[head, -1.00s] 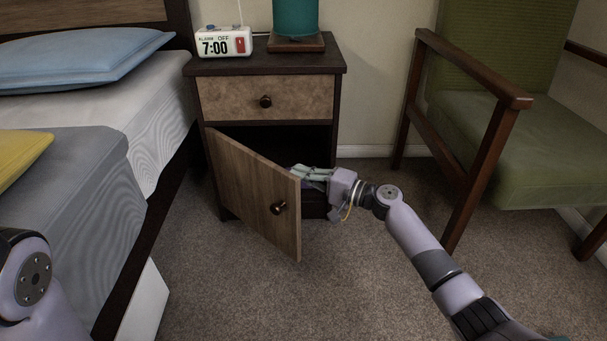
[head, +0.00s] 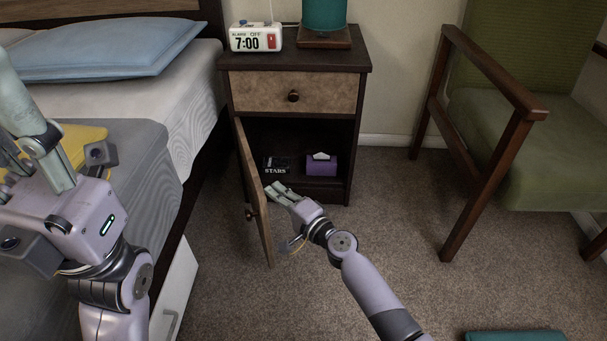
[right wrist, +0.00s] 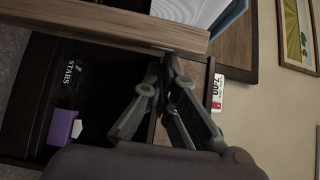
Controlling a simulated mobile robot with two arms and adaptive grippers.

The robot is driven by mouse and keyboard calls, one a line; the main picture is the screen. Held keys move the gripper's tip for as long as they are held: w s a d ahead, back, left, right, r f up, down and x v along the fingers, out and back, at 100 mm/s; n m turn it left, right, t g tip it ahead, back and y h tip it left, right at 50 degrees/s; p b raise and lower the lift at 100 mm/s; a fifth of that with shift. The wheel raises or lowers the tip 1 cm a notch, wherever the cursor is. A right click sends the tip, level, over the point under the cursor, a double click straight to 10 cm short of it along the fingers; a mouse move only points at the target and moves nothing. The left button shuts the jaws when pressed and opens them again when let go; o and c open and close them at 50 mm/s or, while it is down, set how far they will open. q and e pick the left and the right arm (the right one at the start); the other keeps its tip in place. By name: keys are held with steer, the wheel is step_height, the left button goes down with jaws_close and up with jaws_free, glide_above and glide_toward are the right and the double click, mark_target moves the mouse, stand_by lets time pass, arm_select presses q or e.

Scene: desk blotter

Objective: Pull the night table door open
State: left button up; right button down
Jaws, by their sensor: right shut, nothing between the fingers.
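The night table (head: 296,60) stands beside the bed. Its lower wooden door (head: 252,190) is swung well open, hinged at the left and seen almost edge-on, with a dark round knob (head: 250,214) on its outer face. My right gripper (head: 277,190) is shut and empty on the inner side of the door; its fingertips look close to or against it. In the right wrist view the shut fingers (right wrist: 168,62) point at the door's edge (right wrist: 110,22). My left gripper (head: 40,130) is raised over the bed at left; its finger opening is unclear.
Inside the compartment are a dark book marked STARS (head: 276,165) and a purple tissue box (head: 321,165). A clock (head: 255,38) and teal lamp (head: 324,14) stand on top. A green armchair (head: 540,130) is at right. Carpet between is free.

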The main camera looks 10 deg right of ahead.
steer(key=s+a, duration=0.1)
steer(key=a, duration=0.7)
steer(key=shift+s+a, duration=0.15)
steer(key=shift+a, duration=0.2)
